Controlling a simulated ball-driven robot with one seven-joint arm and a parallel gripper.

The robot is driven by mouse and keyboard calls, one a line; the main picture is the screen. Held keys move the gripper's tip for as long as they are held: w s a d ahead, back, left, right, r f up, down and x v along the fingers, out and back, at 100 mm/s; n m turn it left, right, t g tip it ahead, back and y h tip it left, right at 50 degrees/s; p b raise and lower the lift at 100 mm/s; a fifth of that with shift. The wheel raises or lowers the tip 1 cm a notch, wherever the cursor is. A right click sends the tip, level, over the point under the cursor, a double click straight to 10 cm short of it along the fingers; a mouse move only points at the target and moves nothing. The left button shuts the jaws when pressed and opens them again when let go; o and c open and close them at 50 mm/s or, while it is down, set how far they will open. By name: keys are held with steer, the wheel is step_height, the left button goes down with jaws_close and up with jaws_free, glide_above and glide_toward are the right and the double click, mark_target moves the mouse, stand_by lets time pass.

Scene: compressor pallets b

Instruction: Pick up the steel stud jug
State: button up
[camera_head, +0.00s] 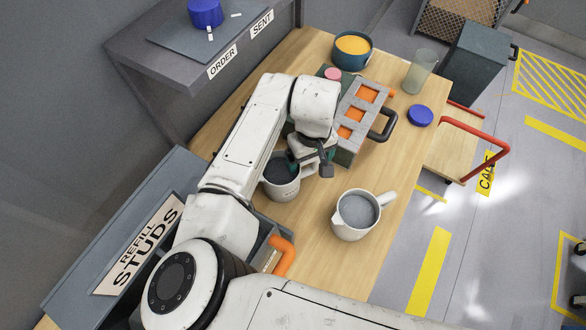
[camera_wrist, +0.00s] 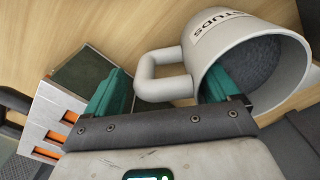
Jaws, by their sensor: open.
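A white-grey jug (camera_head: 283,192) with dark grey contents stands on the wooden workbench, partly under my wrist in the head view. The wrist view shows this jug (camera_wrist: 222,50) close up, with a label reading STUDS and its handle pointing left. My gripper (camera_wrist: 163,82) is open, with one green finger left of the handle and the other overlapping the jug's body. The handle lies between the fingers. In the head view my gripper (camera_head: 308,160) is at the handle side of the jug. Whether the fingers touch it I cannot tell.
A second jug (camera_head: 352,229) with grey contents stands to the right. A grey block tray with orange pockets (camera_head: 347,155) and black handle lies behind. Further back are a blue bowl (camera_head: 345,62), a clear cup (camera_head: 420,72) and a blue lid (camera_head: 420,115). A REFILL STUDS bin (camera_head: 130,245) stands left.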

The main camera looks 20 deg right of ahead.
steer(key=shift+f, duration=0.15)
steer(key=c, duration=1.6)
